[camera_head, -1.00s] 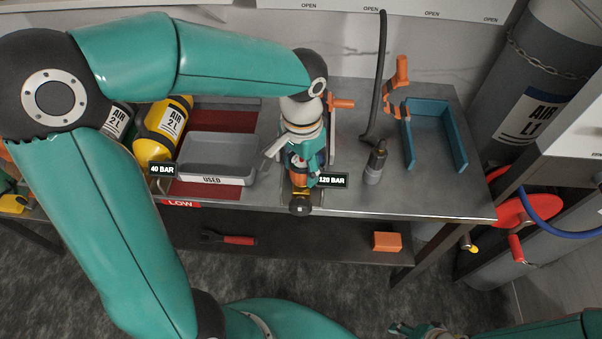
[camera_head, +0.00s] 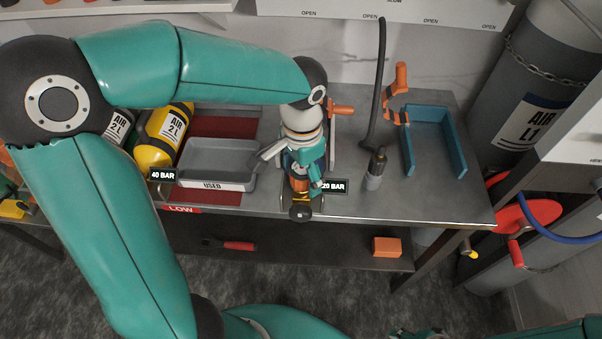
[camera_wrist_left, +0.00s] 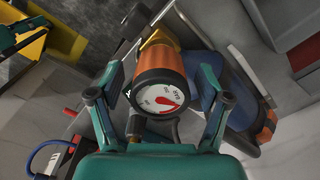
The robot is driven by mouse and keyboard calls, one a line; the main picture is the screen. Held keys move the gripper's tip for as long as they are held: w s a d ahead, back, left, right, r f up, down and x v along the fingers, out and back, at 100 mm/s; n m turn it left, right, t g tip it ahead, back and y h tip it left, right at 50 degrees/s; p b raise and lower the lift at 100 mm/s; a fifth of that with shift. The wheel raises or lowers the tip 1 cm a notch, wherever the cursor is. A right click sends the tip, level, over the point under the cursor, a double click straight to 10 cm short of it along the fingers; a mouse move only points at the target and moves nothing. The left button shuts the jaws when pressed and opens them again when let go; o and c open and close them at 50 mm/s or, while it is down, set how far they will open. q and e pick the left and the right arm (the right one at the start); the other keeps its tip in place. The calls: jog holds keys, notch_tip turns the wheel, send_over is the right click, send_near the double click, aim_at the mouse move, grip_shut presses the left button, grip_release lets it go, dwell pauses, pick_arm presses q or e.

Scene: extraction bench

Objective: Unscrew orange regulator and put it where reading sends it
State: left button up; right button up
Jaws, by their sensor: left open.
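The orange regulator (camera_wrist_left: 163,68) sits on a brass fitting and shows its white gauge face (camera_wrist_left: 160,98) with a red needle in the left wrist view; I cannot read the value surely. In the head view its orange body (camera_head: 299,184) is partly hidden under my left gripper (camera_head: 306,180). My left gripper's open fingers (camera_wrist_left: 160,82) stand on either side of the regulator. A dark blue cylinder (camera_wrist_left: 222,88) lies beyond it. A grey tray marked USED (camera_head: 213,185) is left of the gripper. Of my right gripper (camera_head: 416,334), only a sliver shows at the bottom edge.
Yellow AIR 2L cylinder (camera_head: 158,150) stands left, by a 40 BAR label (camera_head: 162,175). A second BAR label (camera_head: 334,186) is partly covered. A red LOW strip (camera_head: 181,209) lies below the tray. A grey-black nozzle (camera_head: 375,168), orange clamp (camera_head: 400,80) and blue tray (camera_head: 456,145) are right.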

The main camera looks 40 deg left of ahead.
pick_arm(q)
jog(key=m+p, duration=0.1)
jog(key=m, duration=0.4)
jog(key=shift+r, duration=0.1)
jog(key=m+p, duration=0.1)
jog(key=m, duration=0.3)
jog(key=shift+m+p, duration=0.3)
jog(key=shift+p, duration=0.1)
jog(key=m+p, duration=0.2)
jog(key=m, duration=0.4)
jog(key=shift+m+p, duration=0.4)
jog(key=shift+m, duration=0.4)
jog(key=c, duration=1.3)
jog(key=n+b, duration=0.1)
jog(key=n, duration=0.1)
jog(key=n+b, duration=0.1)
jog(key=n, duration=0.1)
jog(key=shift+f, duration=0.3)
jog(key=shift+r+n, duration=0.2)
jog(key=shift+n, duration=0.1)
grip_shut()
